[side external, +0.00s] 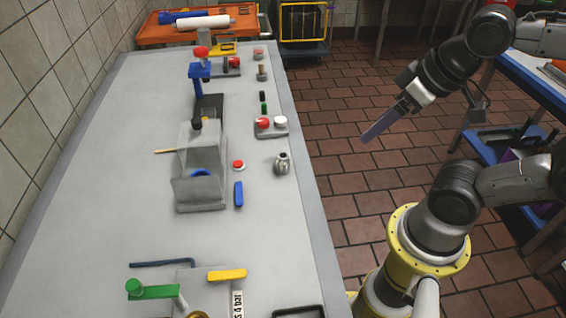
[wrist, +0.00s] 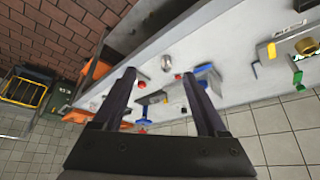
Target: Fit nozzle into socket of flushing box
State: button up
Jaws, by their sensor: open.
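A small metallic grey piece (side external: 282,163), which looks like the nozzle, stands upright on the table right of the grey box. It also shows in the wrist view (wrist: 166,62), between and beyond my fingers. The grey box (side external: 200,192), apparently the flushing box, sits mid-table with a blue ring inside its open front, perhaps the socket. The box is partly hidden behind a finger in the wrist view. My gripper (side external: 368,137) is raised over the floor, right of the table and apart from everything. The wrist view shows its two dark fingers (wrist: 160,76) wide apart and empty.
A red button (side external: 238,165) and blue handle (side external: 239,194) lie beside the box. A red-and-white button plate (side external: 270,127) is behind the metallic piece. Yellow and green levers (side external: 227,275) are at the near end.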

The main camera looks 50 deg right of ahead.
jog(key=w+r+m+g, duration=0.1)
jog(key=w+r+m, duration=0.4)
jog(key=m, duration=0.7)
jog(key=m+g, duration=0.4)
jog(key=m, duration=0.5)
send_over(284, 155)
notch_tip(284, 155, down, 8)
jog(key=shift+g, duration=0.3)
jog(key=f, duration=0.8)
jog(key=shift+s+a+f, duration=0.15)
jog(key=shift+a+f, duration=0.15)
jog(key=shift+d+f, duration=0.1)
jog(key=shift+f, duration=3.1)
grip_shut()
